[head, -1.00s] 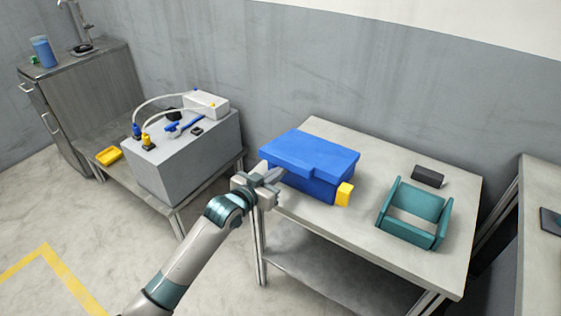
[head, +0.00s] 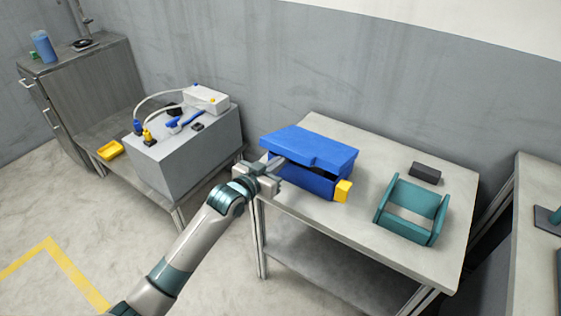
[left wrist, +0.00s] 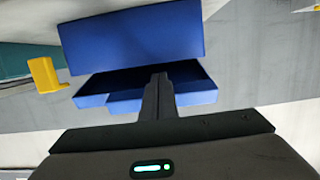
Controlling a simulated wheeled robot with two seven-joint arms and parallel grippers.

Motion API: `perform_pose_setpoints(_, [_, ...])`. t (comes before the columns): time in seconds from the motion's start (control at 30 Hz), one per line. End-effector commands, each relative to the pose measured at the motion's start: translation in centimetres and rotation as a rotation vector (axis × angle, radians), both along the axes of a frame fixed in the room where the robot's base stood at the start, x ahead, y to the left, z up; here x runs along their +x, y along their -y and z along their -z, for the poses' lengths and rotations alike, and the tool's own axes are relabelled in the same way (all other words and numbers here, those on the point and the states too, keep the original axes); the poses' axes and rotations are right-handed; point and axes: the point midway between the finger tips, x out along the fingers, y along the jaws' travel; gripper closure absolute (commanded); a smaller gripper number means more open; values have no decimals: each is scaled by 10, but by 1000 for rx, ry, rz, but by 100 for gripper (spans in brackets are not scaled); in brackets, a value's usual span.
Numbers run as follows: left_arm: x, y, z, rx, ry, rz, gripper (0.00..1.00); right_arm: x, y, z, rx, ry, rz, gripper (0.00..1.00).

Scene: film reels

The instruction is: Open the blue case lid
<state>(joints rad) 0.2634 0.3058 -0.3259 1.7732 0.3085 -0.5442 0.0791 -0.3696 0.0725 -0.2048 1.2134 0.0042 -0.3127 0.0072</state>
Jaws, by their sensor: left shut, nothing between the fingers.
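The blue case (head: 300,180) sits on the grey table, with a yellow latch or block (head: 343,191) at its front right corner. Its blue lid (head: 310,147) is raised a little and tilted, with a dark gap along the front. My left gripper (head: 278,163) is shut and empty, its fingertips at the left front edge under the lid. In the left wrist view the shut fingers (left wrist: 160,80) point at the gap between the lid (left wrist: 132,36) and the case body (left wrist: 195,95). Whether the fingertips touch the lid is hard to tell. My right gripper is not in view.
A teal open holder (head: 412,209) and a dark block (head: 425,173) stand on the right of the table (head: 340,225). A grey box with cables (head: 195,150) and a yellow tray (head: 110,150) are on the left bench.

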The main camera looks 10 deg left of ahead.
Motion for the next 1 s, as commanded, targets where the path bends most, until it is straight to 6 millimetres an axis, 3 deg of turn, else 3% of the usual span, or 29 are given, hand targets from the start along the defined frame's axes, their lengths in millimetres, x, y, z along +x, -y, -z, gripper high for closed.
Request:
perform_pose_setpoints(0.53, [21,8,-36,-1,2,0,100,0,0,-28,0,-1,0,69])
perform_pose_setpoints(1.0, [24,9,-38,0,1,0,100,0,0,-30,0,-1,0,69])
